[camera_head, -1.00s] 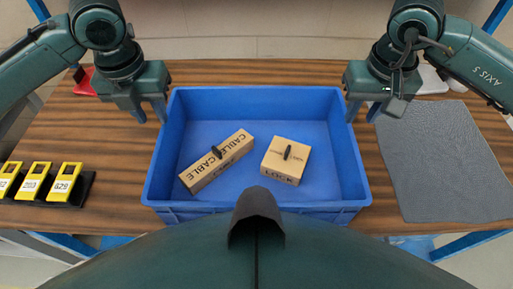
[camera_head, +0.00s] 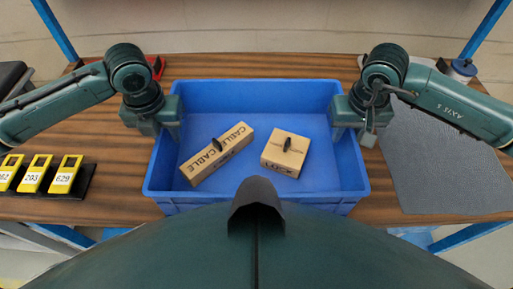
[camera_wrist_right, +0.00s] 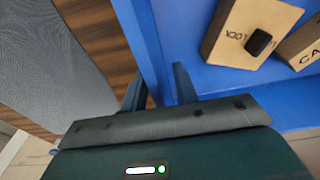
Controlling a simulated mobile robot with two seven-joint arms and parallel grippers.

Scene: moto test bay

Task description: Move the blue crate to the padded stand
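The blue crate (camera_head: 255,95) stands on the wooden table in the middle of the head view. It holds two cardboard boxes, a long one (camera_head: 225,155) marked CABLE and a shorter one (camera_head: 287,155) marked LOCK. My left gripper (camera_head: 166,130) is at the crate's left wall with its fingers apart. My right gripper (camera_head: 352,134) is at the right wall. In the right wrist view, its fingers (camera_wrist_right: 158,90) are apart on either side of the crate wall (camera_wrist_right: 143,35), with some gap visible. I cannot clearly identify the padded stand; a dark flat-topped thing (camera_head: 12,76) shows partly at the left edge.
A grey mat (camera_head: 445,165) lies on the table (camera_head: 120,185) right of the crate. Yellow numbered tags (camera_head: 65,175) stand in a black holder at the left. A red object (camera_head: 157,66) is behind my left gripper, and a small tin (camera_head: 462,69) is at the back right.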

